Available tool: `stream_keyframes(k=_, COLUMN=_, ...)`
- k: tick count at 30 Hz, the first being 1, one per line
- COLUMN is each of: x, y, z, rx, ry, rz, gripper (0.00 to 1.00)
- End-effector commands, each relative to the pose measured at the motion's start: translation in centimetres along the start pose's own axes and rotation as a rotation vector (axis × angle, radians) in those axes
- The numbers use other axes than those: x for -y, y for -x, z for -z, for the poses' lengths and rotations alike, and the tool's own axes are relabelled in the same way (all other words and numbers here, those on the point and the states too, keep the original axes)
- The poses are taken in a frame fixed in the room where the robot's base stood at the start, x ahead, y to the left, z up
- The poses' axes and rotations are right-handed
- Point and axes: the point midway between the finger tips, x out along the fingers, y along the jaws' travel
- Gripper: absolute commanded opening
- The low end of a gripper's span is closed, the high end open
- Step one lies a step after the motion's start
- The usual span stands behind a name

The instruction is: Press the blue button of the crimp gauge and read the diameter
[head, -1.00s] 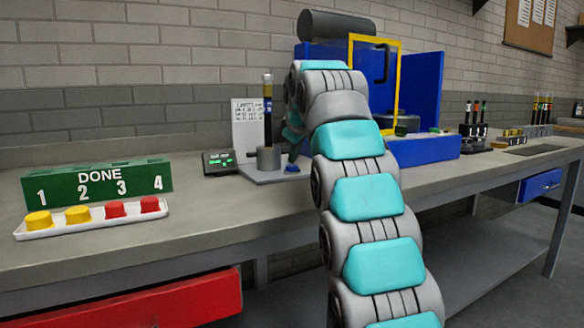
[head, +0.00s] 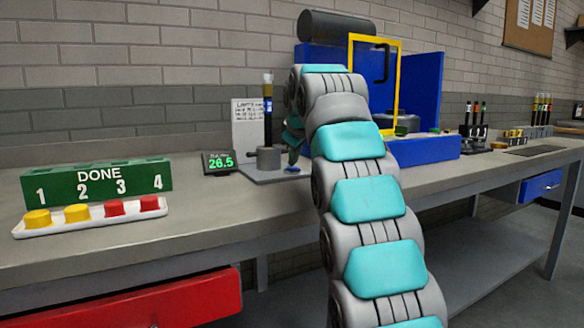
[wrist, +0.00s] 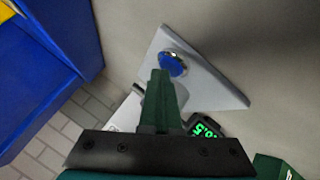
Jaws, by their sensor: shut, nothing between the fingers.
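The crimp gauge has a grey base (head: 258,176) with a short grey cylinder and a dark upright tool with an amber top. Its blue button (head: 291,170) is at the base's front right; in the wrist view the round blue button (wrist: 174,64) sits in a silver ring.
A green DONE rack (head: 97,183) numbered 1 to 4 and a white tray (head: 90,222) with yellow and red caps stand at the left. A blue machine (head: 423,90) with a yellow frame (head: 374,41) is behind and right of my arm. The bench front between is clear.

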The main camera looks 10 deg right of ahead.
Motion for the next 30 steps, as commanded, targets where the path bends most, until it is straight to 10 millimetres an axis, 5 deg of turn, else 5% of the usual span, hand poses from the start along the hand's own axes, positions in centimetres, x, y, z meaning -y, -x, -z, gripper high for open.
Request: stream_keyframes(k=30, x=-0.9, y=1.2, z=0.9, rx=0.001, ry=0.000, rz=0.001, gripper=0.00)
